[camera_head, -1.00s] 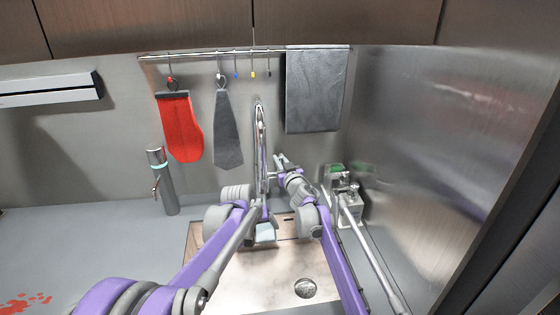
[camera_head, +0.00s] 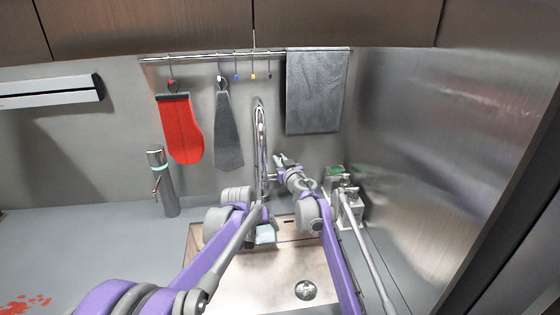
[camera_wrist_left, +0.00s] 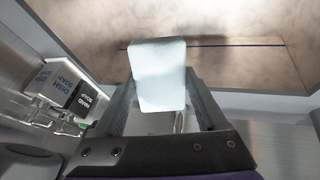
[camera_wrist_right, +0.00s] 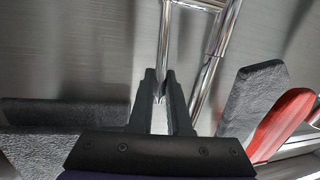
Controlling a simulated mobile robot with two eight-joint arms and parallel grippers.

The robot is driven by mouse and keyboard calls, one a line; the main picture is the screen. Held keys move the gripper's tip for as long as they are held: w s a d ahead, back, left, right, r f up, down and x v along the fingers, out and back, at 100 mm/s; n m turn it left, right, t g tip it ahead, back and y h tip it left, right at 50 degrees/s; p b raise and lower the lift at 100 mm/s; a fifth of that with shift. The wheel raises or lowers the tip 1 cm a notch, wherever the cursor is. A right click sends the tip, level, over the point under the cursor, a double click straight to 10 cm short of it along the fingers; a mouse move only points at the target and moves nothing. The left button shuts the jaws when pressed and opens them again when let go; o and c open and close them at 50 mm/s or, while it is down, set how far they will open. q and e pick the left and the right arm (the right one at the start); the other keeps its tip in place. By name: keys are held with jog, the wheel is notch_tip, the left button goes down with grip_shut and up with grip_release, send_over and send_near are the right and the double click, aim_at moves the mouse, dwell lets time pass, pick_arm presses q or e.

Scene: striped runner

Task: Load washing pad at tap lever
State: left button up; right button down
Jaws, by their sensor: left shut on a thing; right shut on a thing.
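The washing pad (camera_wrist_left: 158,75) is a pale, blue-white block held between the fingers of my left gripper (camera_wrist_left: 160,100). In the head view the pad (camera_head: 266,235) is over the sink, below the tap and partly hidden by my arm. The chrome tap (camera_head: 261,140) rises at the back of the sink; in the right wrist view its pipe (camera_wrist_right: 208,75) is at upper right. My right gripper (camera_wrist_right: 160,88) is shut on a thin chrome rod, the tap lever (camera_wrist_right: 165,45). In the head view my right gripper (camera_head: 279,163) is beside the tap, its fingertips small and unclear.
The sink (camera_head: 285,265) has a drain (camera_head: 306,290). Soap dispensers (camera_head: 345,188) stand right of the tap, close to my right arm. A metal bottle (camera_head: 163,182) stands left. A red mitt (camera_head: 180,128), grey pad (camera_head: 227,130) and grey towel (camera_head: 314,92) hang behind.

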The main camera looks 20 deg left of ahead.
jog(key=c, duration=0.9)
grip_release()
jog(key=shift+o, duration=0.2)
jog(key=shift+d, duration=0.1)
jog(key=v, duration=1.2)
